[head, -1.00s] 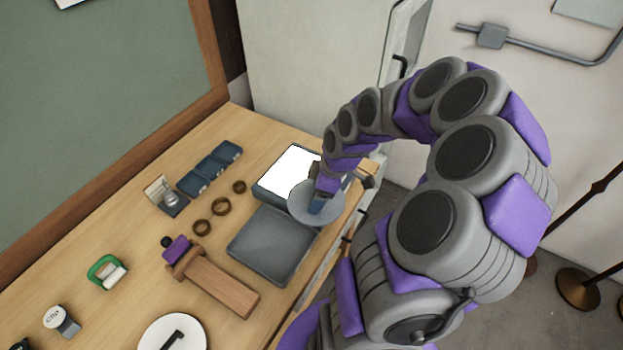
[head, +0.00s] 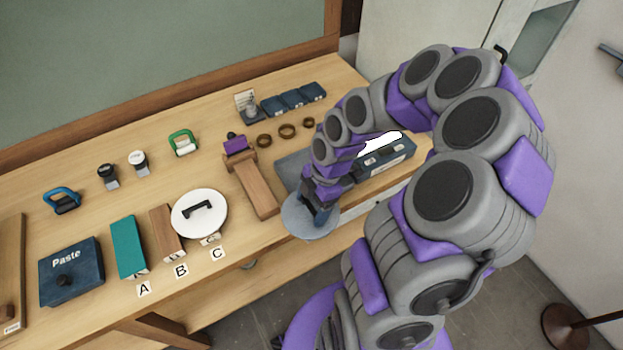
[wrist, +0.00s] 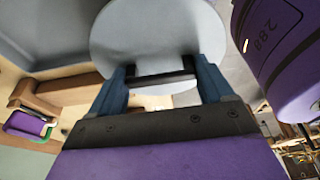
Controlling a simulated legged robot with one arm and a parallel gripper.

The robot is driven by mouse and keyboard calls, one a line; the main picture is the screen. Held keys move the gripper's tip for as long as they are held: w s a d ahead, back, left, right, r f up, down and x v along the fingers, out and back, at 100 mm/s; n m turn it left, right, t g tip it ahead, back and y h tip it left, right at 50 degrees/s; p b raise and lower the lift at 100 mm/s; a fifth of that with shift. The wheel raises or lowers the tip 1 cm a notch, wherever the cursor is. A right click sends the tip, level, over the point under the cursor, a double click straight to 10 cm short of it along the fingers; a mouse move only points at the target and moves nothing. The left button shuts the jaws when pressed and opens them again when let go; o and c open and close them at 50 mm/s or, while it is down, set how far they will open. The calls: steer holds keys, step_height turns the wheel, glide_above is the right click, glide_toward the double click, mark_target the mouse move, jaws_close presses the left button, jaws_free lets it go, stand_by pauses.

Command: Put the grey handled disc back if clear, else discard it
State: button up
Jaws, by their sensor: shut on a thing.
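My gripper (head: 322,212) is shut on the grey disc (head: 297,219) by its handle. The disc is pale, round and flat, held at the bench's front edge, just in front of the grey tray (head: 287,172). In the wrist view the disc (wrist: 150,30) fills the top middle, and its dark handle (wrist: 160,78) sits between the two blue fingers. A white disc with a black handle (head: 199,213) lies over the block by label C (head: 217,254). A box with a glowing white top (head: 384,144) stands behind my arm, which partly hides it and the tray.
Left are a teal block (head: 128,246) at label A, a brown block (head: 167,232) at label B and a blue Paste box (head: 70,273). A wooden stand (head: 256,190) with a purple piece lies left of the tray. Several dark rings (head: 288,131) and small boxes stand behind.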

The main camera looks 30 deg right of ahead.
steer(key=w, duration=0.2)
steer(key=w+d, duration=0.1)
steer(key=shift+w+f, duration=0.15)
steer(key=shift+f, duration=0.1)
steer(key=w+d, duration=0.3)
steer(key=w+d+b, duration=0.1)
steer(key=d, duration=0.1)
steer(key=shift+w+f, duration=0.35)
steer(key=shift+w, duration=0.05)
steer(key=w, duration=0.3)
steer(key=shift+w+d+f+b, duration=0.1)
steer(key=shift+d+b, duration=0.15)
steer(key=shift+b, duration=0.15)
steer(key=shift+w+a, duration=0.1)
steer(key=shift+w, duration=0.65)
steer(key=shift+d, duration=0.4)
steer(key=f, duration=0.2)
steer(key=d+f+b, duration=0.1)
steer(key=shift+w+d+f+b, duration=0.1)
steer(key=shift+w+f+b, duration=0.1)
steer(key=shift+f+b, duration=0.15)
steer(key=shift+a, duration=0.2)
steer(key=shift+a+r, duration=0.1)
steer(key=shift+a, duration=0.25)
steer(key=o, duration=0.9)
steer(key=shift+o, duration=1.3)
steer(key=shift+d, duration=0.45)
